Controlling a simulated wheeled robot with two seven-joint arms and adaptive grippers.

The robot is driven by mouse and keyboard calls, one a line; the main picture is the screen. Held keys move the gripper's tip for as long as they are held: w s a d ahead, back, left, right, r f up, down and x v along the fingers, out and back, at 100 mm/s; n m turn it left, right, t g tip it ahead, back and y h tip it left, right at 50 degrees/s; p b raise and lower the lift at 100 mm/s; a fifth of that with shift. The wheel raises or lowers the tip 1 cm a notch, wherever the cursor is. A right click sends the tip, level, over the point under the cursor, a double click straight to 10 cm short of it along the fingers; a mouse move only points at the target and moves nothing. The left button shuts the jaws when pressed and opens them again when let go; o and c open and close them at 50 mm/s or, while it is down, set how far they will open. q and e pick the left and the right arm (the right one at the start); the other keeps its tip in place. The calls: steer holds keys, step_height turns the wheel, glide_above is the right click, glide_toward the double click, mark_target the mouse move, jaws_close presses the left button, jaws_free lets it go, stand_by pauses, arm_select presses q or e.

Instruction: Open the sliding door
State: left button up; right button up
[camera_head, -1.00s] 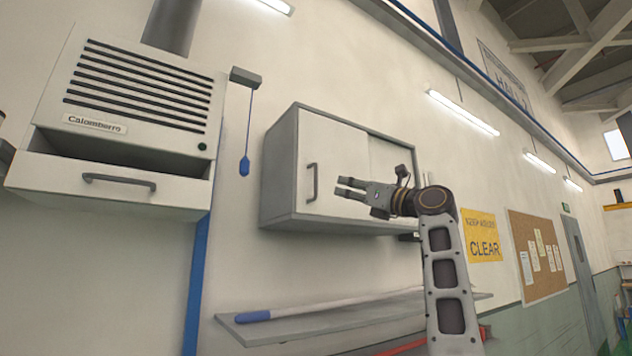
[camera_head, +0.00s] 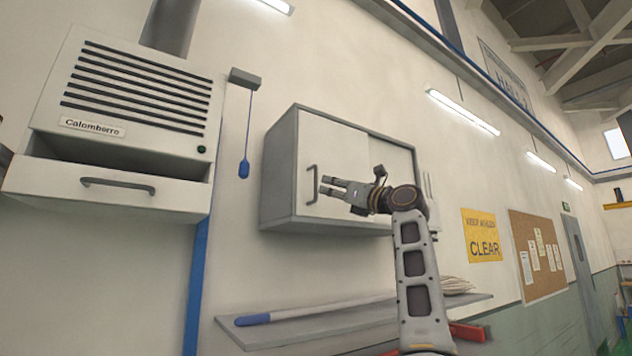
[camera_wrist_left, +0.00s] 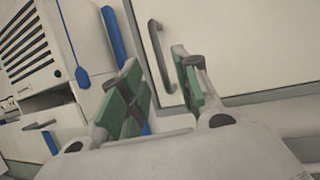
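The wall cabinet (camera_head: 280,178) has a white left door panel (camera_head: 335,150) with a dark upright bar handle (camera_head: 312,184) near its left edge. A second white panel (camera_head: 395,160) sits beside it on the right, partly behind my arm. My left gripper (camera_head: 323,186) is in front of the left panel, its fingertips just right of the handle in the picture. In the left wrist view the green-padded fingers (camera_wrist_left: 156,60) are apart and empty, and the handle (camera_wrist_left: 160,55) shows beyond the gap between them. I cannot tell whether they touch it. My right gripper is not in view.
A vented white unit (camera_head: 110,125) with an open drawer hangs at the left. A blue pull cord (camera_head: 245,168) hangs between it and the cabinet. Below, a grey shelf (camera_head: 300,330) holds a blue-ended pole (camera_head: 320,305). The wall right of the cabinet carries a yellow sign (camera_head: 482,235).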

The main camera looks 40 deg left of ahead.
mark_target(316, 196)
arm_select(q)
steer(key=shift+p+x, duration=0.9)
steer(key=shift+x, duration=2.95)
steer(key=c, duration=0.6)
jaws_close()
